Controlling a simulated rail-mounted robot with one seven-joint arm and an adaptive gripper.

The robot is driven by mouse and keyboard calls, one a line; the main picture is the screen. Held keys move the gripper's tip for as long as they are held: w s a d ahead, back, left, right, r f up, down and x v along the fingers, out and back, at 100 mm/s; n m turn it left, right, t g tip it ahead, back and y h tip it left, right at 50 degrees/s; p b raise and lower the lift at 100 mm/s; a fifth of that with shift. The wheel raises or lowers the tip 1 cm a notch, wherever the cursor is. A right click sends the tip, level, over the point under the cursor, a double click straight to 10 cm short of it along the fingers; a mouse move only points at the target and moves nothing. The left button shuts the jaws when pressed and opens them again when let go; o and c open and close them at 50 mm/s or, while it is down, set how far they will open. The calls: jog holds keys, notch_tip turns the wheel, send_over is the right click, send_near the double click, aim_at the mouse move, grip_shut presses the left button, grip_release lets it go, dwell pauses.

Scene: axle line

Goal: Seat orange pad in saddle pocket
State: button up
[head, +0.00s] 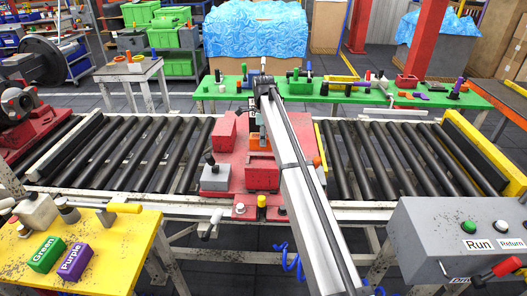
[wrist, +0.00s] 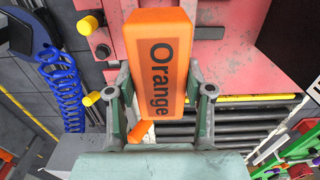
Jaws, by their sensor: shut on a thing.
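The orange pad (wrist: 158,62), a block marked "Orange", fills the middle of the wrist view. My gripper (wrist: 162,102) is shut on it, with one finger on each side. In the head view, the pad (head: 259,141) shows as a small orange patch beside my arm, over the red saddle fixture (head: 240,181). The fixture sits on the roller line and carries red blocks (head: 222,137) and a grey block (head: 215,178). In the wrist view, a red surface (wrist: 225,58) lies behind the pad. My arm hides part of the fixture, and I cannot tell the gap between pad and pocket.
Black rollers (head: 140,155) run on both sides of the fixture. A yellow table (head: 105,245) with Green and Purple pads (head: 75,262) is at front left. A control box (head: 465,235) is at front right. A green table (head: 345,92) with many small parts stands behind.

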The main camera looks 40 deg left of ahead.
jog(key=shift+f+p, duration=1.05)
jog(key=shift+f, duration=3.1)
jog(key=shift+f, duration=0.1)
jog(key=o, duration=1.4)
notch_tip(320, 180, up, 12)
jog(key=b, duration=0.3)
